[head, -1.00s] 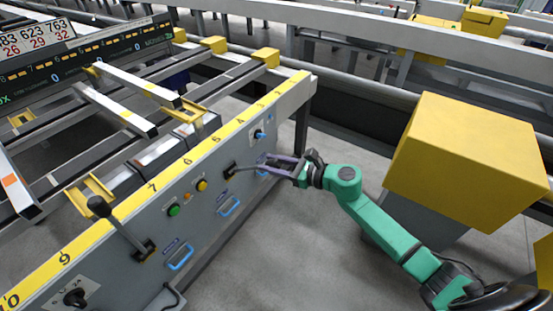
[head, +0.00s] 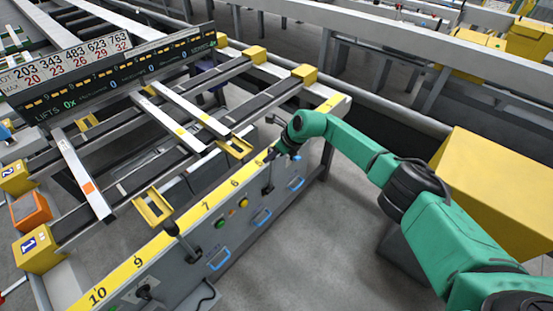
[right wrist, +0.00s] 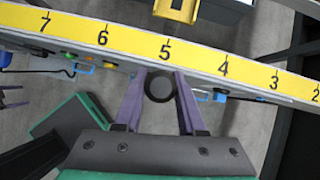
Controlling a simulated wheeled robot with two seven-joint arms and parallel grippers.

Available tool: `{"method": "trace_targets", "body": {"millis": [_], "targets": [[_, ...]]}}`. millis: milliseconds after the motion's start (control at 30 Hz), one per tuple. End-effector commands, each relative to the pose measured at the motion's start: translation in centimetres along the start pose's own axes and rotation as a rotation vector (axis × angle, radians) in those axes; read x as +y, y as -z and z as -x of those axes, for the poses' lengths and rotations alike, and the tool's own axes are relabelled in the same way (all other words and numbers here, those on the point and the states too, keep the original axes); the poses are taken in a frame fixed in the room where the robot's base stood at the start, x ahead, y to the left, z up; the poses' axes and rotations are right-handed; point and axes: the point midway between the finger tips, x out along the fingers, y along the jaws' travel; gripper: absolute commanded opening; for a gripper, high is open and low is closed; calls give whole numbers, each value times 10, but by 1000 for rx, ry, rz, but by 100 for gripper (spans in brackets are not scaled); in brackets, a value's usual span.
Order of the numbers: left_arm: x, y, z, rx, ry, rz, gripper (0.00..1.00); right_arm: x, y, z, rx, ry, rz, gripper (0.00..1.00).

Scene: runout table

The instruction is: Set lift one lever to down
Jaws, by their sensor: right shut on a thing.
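A lever (head: 268,178) with a black shaft stands on the front of the grey panel, near marks 5 and 6 of the yellow scale, and points upward. My right gripper (head: 276,150) is at its top end; the fingers are mostly hidden in the head view. In the right wrist view, the lever's round black knob (right wrist: 159,88) lies between the two purple fingers of my right gripper (right wrist: 160,92), shut on it. A second black-knobbed lever (head: 182,240) stands further left on the panel, untouched. I cannot read which lever is lift one.
The yellow scale rail (head: 152,247) runs along the panel top beside the held lever. Green (head: 220,222) and yellow buttons and blue handles (head: 219,259) sit on the panel front. A big yellow box (head: 500,190) stands at right. Grey floor is open in front.

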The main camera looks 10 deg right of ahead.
Motion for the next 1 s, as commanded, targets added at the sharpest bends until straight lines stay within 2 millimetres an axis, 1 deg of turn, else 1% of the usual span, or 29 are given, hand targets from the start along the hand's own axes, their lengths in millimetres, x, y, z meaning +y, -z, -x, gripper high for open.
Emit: {"method": "trace_targets", "body": {"millis": [33,200,633,667,700,733,1000], "targets": [[0,0,-5,0,0,0,82,0,-5,-2,4,-1,-1,0],[0,-1,-8,0,0,0,82,0,-9,-2,35,-6,-4,0],[0,-1,-8,-1,0,0,82,0,-10,-2,43,-9,-4,0],[0,-1,-8,-1,0,0,82,0,-10,-2,43,-9,-4,51],[0,-1,-8,-1,0,0,82,0,-10,-2,43,-9,-4,66],[0,-2,-8,-1,0,0,82,0,-9,-2,44,-9,-4,69],[0,-2,-8,-2,0,0,82,0,-7,-2,49,-9,-4,69]]}}
